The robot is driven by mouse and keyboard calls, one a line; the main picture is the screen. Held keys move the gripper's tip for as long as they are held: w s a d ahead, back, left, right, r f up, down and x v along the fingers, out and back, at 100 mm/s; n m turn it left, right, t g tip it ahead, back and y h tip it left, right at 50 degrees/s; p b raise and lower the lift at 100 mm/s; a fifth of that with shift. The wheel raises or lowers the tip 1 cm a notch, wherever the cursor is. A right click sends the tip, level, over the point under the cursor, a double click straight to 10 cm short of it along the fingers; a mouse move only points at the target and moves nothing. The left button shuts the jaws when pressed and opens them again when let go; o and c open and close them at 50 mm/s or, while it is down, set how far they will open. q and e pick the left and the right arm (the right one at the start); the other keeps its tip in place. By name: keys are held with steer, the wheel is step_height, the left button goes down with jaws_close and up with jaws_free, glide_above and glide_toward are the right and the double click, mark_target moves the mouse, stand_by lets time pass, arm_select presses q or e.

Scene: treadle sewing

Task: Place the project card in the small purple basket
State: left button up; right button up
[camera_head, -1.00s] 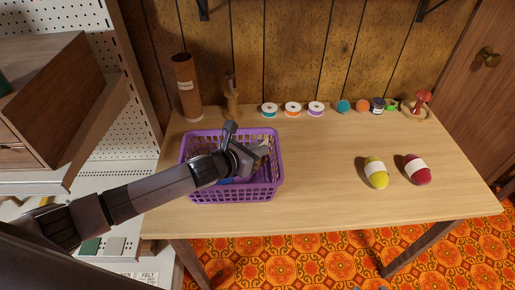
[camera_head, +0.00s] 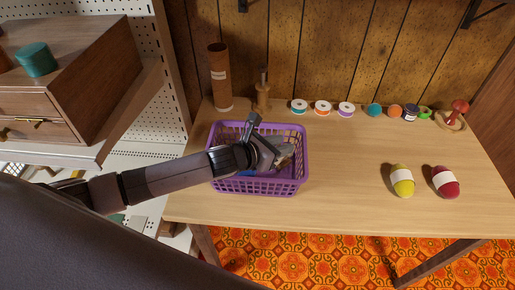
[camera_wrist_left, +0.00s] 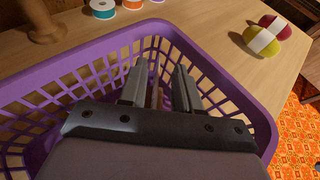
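The small purple basket (camera_head: 304,172) stands on the left part of the wooden table, and its slatted wall also fills much of the left wrist view (camera_wrist_left: 92,72). My left gripper (camera_head: 284,156) reaches down into the basket from the left. In the left wrist view its two fingers (camera_wrist_left: 160,84) are apart, inside the basket's rim. A small pale and brownish piece (camera_head: 287,160) shows by the fingertips; I cannot tell whether it is the project card. Something blue lies low in the basket, mostly hidden by my arm. My right gripper is out of view.
A brown tube (camera_head: 220,80) and a wooden holder (camera_head: 262,95) stand behind the basket. Several thread spools (camera_head: 323,107) line the table's back. A yellow yarn ball (camera_head: 402,181) and a red one (camera_head: 445,182) lie to the right. The middle of the table is clear.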

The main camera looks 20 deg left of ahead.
arm_select(q)
steer(key=v, duration=1)
steer(key=shift+s, duration=0.1)
stand_by(0.3)
